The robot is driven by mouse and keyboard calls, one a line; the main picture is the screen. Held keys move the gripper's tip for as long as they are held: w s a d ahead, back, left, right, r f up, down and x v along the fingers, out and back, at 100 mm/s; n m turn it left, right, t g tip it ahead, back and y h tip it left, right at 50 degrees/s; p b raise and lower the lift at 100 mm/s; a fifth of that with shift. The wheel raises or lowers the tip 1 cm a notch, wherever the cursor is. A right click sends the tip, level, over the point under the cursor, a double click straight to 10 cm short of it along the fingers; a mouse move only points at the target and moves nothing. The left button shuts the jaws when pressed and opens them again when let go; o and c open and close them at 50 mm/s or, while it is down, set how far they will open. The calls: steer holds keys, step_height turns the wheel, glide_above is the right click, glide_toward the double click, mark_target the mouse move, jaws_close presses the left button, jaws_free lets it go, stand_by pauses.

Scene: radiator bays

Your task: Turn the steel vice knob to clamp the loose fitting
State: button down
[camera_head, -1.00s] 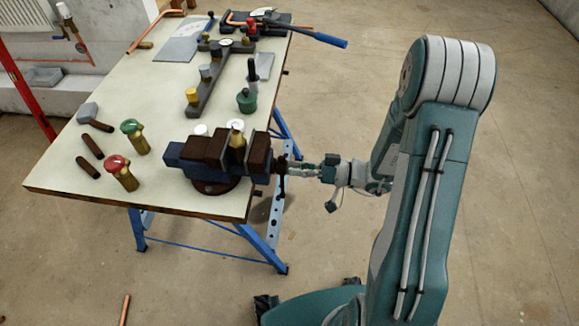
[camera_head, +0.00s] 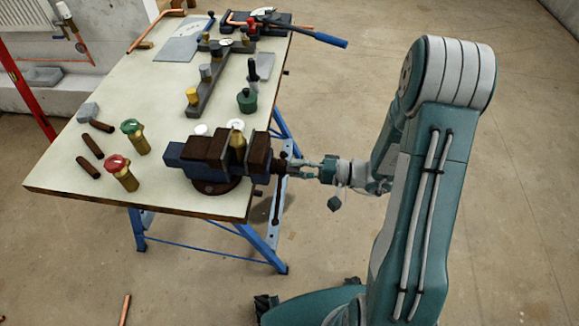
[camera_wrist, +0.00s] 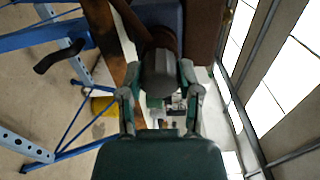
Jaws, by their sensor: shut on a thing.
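A blue and brown vice (camera_head: 215,158) stands at the near right corner of the worktable. A brass fitting (camera_head: 237,140) with a white top stands upright between its jaws; I cannot tell how tightly it is held. My gripper (camera_head: 289,166) is at the screw end of the vice, on its right side. In the wrist view, my gripper's two fingers (camera_wrist: 160,74) are shut around the dark grey round steel knob (camera_wrist: 160,66). A dark handle bar (camera_head: 277,205) hangs down at the screw end, and its end also shows in the wrist view (camera_wrist: 60,55).
The worktable (camera_head: 75,175) holds a red-topped valve (camera_head: 121,172), a green-topped valve (camera_head: 135,136), brown rods and a dark rack (camera_head: 208,88). Blue trestle legs (camera_head: 265,245) stand below my gripper. The floor to the right is clear.

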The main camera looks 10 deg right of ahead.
steer(key=m, duration=0.5)
steer(key=shift+m, duration=0.4)
steer(key=m, duration=0.8)
steer(key=shift+m, duration=0.4)
steer(key=m, duration=0.4)
steer(key=shift+s, duration=0.1)
steer(key=shift+c, duration=2.4)
jaws_free()
steer(key=shift+d, duration=0.2)
